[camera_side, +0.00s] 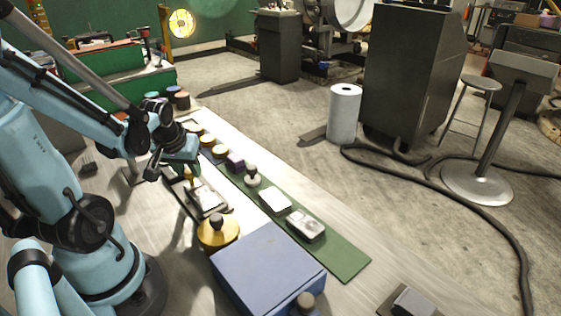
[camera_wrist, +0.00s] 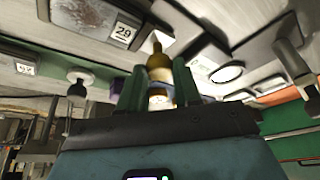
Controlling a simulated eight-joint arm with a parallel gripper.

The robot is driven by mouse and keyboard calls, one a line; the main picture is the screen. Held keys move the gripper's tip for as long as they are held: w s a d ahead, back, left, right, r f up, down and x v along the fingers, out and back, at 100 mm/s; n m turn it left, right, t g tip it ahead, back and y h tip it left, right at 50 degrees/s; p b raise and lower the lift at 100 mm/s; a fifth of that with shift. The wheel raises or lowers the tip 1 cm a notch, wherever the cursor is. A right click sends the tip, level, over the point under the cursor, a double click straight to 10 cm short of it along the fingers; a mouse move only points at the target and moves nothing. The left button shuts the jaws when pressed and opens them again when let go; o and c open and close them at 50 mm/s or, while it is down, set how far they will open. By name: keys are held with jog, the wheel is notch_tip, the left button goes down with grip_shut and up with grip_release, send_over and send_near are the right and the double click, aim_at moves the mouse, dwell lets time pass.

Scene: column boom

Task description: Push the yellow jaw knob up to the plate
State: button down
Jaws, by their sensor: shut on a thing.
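The yellow jaw knob (camera_wrist: 158,66) stands between the two green fingers of my gripper (camera_wrist: 158,88) in the wrist view. The fingers are shut on it, and its tip shows beyond them. In the side view my gripper (camera_side: 187,174) is low over the bench, and a bit of the yellow knob (camera_side: 188,182) shows below it. The grey plate (camera_side: 207,198) lies in a dark holder just in front of my gripper. In the wrist view the plate (camera_wrist: 85,14) is upper left, next to a "29" label. I cannot tell whether jaw and plate touch.
A yellow round piece with a dark knob (camera_side: 217,232) and a large blue box (camera_side: 266,268) stand nearer the camera.

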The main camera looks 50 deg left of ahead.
jog(key=shift+d, duration=0.3)
jog(key=c, duration=0.8)
grip_release()
jog(key=shift+a, duration=0.1)
jog(key=shift+r, duration=0.1)
jog(key=shift+v, duration=5.9)
jog(key=w+d+m+t+h, duration=0.1)
jog(key=w+d+m, duration=0.2)
jog(key=d, duration=0.2)
jog(key=w+d+f+m+t+h, duration=0.1)
jog(key=w+d+m, duration=0.2)
jog(key=d, duration=0.2)
jog(key=w+d+f+m+t+h, duration=0.1)
jog(key=w+d+m+t, duration=0.1)
jog(key=d, duration=0.3)
jog(key=shift+w+d+m, duration=0.2)
jog(key=shift+w+m, duration=0.25)
jog(key=shift+m, duration=0.05)
